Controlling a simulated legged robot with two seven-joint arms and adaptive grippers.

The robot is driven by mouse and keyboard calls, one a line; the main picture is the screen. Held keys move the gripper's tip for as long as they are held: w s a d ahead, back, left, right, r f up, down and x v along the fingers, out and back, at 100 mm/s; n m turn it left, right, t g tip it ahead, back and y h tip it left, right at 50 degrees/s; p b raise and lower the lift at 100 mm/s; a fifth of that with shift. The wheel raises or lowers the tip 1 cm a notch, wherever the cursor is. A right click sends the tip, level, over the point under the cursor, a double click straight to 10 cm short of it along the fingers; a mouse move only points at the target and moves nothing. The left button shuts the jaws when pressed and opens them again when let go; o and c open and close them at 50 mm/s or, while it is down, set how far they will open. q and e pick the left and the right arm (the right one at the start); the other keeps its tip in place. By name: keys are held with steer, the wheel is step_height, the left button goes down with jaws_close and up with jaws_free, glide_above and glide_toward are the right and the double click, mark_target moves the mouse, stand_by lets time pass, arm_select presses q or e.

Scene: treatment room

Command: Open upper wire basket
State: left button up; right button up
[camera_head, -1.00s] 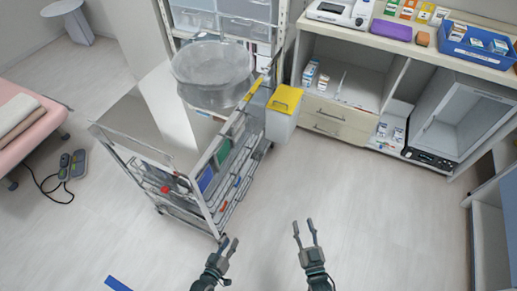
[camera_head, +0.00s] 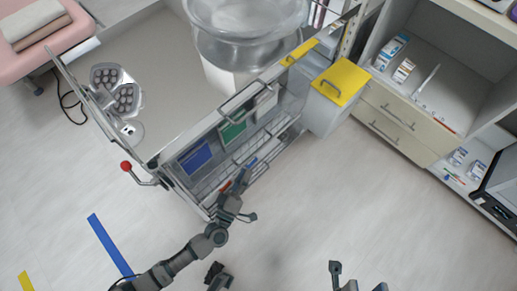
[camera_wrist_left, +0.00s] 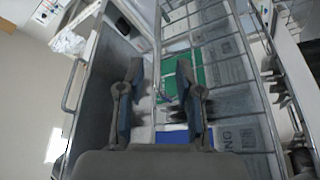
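The metal cart (camera_head: 152,152) has wire baskets on its near side. The upper wire basket (camera_head: 262,112) lies along the cart's edge, with blue (camera_head: 195,157) and green (camera_head: 233,132) flat items behind its wires. My left gripper (camera_head: 245,172) reaches up to the wire baskets from below. In the left wrist view the fingers of my left gripper (camera_wrist_left: 160,75) are apart, with a wire rail (camera_wrist_left: 157,45) running between them. I cannot tell whether they touch it. My right gripper (camera_head: 358,278) is partly in view at the bottom edge, fingers apart and empty.
A red-knobbed lever (camera_head: 127,167) sticks out at the left. Cabinet drawers (camera_head: 395,120) stand at right; the floor between is clear.

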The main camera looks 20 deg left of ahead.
mark_target(256, 151)
arm_select(q)
steer(key=b+x, duration=0.1)
steer(key=x, duration=0.8)
jaws_close()
